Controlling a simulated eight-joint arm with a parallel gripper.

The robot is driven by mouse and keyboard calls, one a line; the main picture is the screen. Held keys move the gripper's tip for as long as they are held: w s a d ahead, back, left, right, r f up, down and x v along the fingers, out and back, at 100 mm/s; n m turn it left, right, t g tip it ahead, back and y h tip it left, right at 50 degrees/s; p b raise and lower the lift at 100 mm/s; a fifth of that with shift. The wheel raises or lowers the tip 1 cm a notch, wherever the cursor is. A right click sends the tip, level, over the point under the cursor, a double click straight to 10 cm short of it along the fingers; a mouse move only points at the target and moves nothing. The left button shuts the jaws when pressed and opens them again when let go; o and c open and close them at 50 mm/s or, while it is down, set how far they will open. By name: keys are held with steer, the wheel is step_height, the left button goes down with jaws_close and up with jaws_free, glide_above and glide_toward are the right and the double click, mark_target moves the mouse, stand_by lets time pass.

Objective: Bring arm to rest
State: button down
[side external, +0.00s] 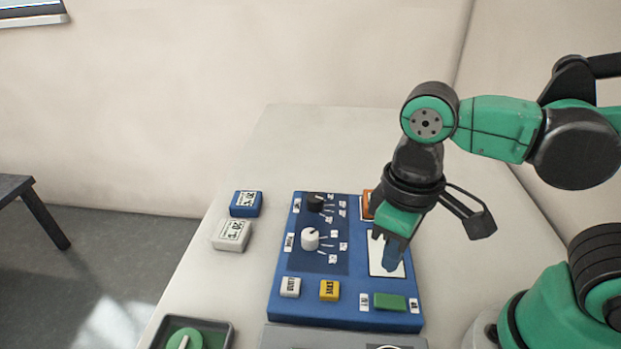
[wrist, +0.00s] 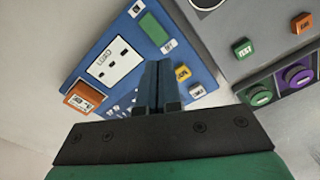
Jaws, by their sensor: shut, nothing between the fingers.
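My gripper (side external: 392,255) is green and black and hangs from my bent arm, pointing down over the right part of a blue control panel (side external: 340,311). Its fingers are shut and empty. They cover part of a white plate on the panel (side external: 377,262) in the side view; I cannot tell if they touch it. In the wrist view my gripper (wrist: 158,75) shows its two fingers together, pointing toward the blue panel (wrist: 103,38), with the white plate (wrist: 112,65) to their left.
The panel carries a black knob (side external: 315,203), a white knob (side external: 310,238), a yellow button (side external: 329,290) and a green switch (side external: 390,302). A blue block (side external: 246,204) and a white block (side external: 231,235) lie left of it. A grey panel (wrist: 263,50) adjoins. The table behind is clear.

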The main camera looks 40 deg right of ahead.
steer(key=shift+r, duration=0.75)
steer(key=w+d+m+t, duration=0.3)
steer(key=w+d+t, duration=0.4)
steer(key=w+d, duration=0.1)
steer(key=shift+w+r, duration=0.2)
steer(key=shift+r, duration=0.15)
steer(key=shift+a, duration=0.1)
